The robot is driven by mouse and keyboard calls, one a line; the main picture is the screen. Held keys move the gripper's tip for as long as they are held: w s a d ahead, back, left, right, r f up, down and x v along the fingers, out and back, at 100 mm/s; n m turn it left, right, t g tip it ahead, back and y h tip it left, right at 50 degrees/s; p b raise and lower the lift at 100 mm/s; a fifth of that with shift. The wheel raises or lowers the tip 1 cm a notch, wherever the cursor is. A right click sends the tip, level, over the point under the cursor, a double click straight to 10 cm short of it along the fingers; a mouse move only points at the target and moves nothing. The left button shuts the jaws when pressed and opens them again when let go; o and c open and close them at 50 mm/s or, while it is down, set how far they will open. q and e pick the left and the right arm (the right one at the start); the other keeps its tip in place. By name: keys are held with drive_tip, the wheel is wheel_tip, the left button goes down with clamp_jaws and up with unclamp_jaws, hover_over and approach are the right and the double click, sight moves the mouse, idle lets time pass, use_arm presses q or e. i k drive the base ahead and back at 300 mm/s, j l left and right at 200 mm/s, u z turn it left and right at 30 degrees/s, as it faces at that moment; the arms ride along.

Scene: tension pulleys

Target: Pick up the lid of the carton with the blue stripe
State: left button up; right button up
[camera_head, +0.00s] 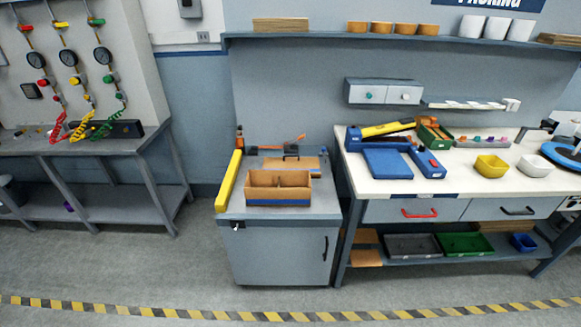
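An open, divided cardboard carton (279,197) with a blue stripe along its lower front stands on the grey cabinet (325,210). Just behind it, a flat tan panel with a dark handle on top, which looks like the carton's lid (303,162), lies on the same cabinet top. The carton's rear edge hides part of the panel's near side. I cannot tell whether the two touch. Neither of my grippers is in view.
A yellow bar (229,181) runs along the cabinet's left edge. A white workbench (460,182) with a blue machine (388,163) and bowls stands close on the right. A hose bench (75,145) is at left. The floor in front (190,275) is clear.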

sight(287, 162)
drive_tip(key=i+j+z, duration=0.4)
drive_tip(key=j, duration=0.6)
drive_tip(key=j+z, duration=0.4)
drive_tip(key=j, duration=0.65)
drive_tip(key=j+z, duration=0.4)
drive_tip(key=j, duration=0.7)
drive_tip(key=i+j, duration=0.05)
drive_tip(key=i, duration=0.05)
